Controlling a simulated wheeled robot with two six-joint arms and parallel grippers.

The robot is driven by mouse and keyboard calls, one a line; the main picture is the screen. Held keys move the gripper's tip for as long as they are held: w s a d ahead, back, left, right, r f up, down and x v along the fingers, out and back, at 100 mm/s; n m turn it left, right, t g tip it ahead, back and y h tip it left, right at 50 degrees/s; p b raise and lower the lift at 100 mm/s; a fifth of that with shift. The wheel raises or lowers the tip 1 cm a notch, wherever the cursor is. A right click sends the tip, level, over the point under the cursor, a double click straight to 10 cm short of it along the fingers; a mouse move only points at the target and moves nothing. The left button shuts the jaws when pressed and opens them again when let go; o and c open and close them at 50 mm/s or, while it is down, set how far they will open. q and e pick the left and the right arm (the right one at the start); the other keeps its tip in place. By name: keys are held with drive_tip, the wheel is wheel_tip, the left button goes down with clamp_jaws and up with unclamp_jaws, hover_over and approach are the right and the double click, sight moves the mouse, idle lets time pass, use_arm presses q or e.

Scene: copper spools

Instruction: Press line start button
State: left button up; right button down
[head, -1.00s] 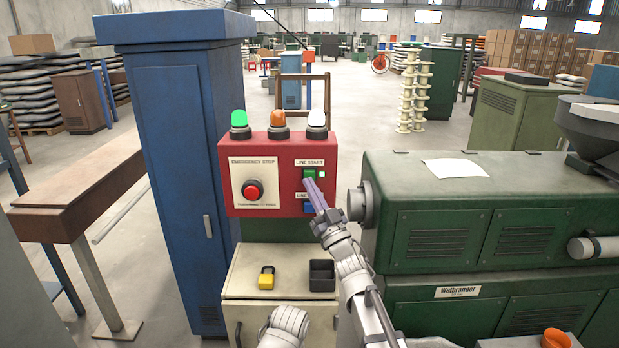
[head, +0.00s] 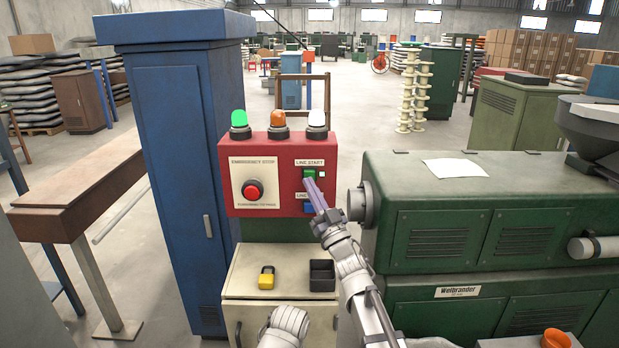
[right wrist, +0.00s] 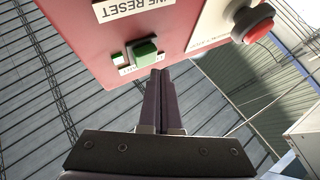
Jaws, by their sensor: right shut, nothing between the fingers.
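The red control box (head: 286,150) stands in front of me. Its green line start button (head: 309,174) is at the upper right, under the LINE START label, with a small pale green square beside it. A blue button (head: 309,208) sits below, partly hidden by my fingers. My right gripper (head: 314,186) is shut and empty, its tips at the lower edge of the green button. In the right wrist view the green button (right wrist: 146,50) is just beyond the closed fingertips (right wrist: 158,72); I cannot tell whether they touch.
A red emergency stop (head: 253,190) is on the box's left side. Green, orange and white lamps top it. A yellow padlock (head: 266,279) and a black tray (head: 322,275) lie on the cabinet below. A green machine (head: 440,215) stands close right, a blue cabinet (head: 175,180) left.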

drive_tip(key=shift+w, duration=0.15)
idle(0.5)
drive_tip(key=shift+w, duration=0.3)
drive_tip(key=shift+w, duration=0.45)
idle(0.7)
drive_tip(key=shift+s, duration=0.9)
drive_tip(key=s, duration=0.5)
idle(0.5)
idle(0.4)
